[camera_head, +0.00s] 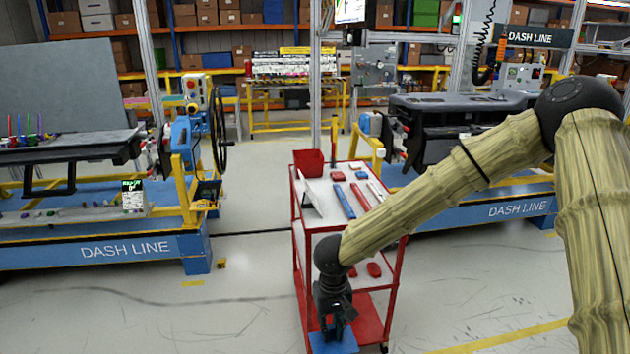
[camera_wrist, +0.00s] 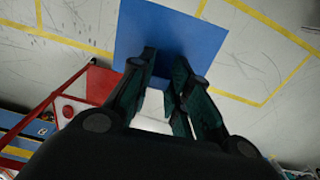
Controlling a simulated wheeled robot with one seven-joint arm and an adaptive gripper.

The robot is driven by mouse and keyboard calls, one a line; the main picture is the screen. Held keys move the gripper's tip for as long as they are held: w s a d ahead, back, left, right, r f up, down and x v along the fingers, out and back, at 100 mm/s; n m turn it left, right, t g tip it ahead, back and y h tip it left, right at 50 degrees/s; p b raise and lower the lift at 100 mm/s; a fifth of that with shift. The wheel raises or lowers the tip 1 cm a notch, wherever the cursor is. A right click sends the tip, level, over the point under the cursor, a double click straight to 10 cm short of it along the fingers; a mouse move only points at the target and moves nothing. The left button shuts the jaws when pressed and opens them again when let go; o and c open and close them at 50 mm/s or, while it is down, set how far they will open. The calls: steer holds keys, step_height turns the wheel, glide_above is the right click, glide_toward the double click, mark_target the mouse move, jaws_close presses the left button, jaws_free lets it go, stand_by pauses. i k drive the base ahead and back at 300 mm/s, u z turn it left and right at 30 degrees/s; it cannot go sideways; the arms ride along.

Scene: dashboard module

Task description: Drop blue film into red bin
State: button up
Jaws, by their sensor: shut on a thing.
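The blue film (camera_head: 334,342) is a flat blue sheet low in front of the red cart in the head view. It also shows in the wrist view (camera_wrist: 170,38), where it spreads beyond the fingertips. My gripper (camera_head: 338,322) is shut on the film and points downward; its fingers show in the wrist view (camera_wrist: 168,75). The red bin (camera_head: 308,163) stands at the far left corner of the cart's top shelf, behind and above my gripper. Its inside is mostly hidden from this angle.
Blue DASH LINE stations (camera_head: 130,247) stand left and right. The floor at the front left is clear.

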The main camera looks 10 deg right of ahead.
mark_target(310, 175)
steer(key=i, duration=1.45)
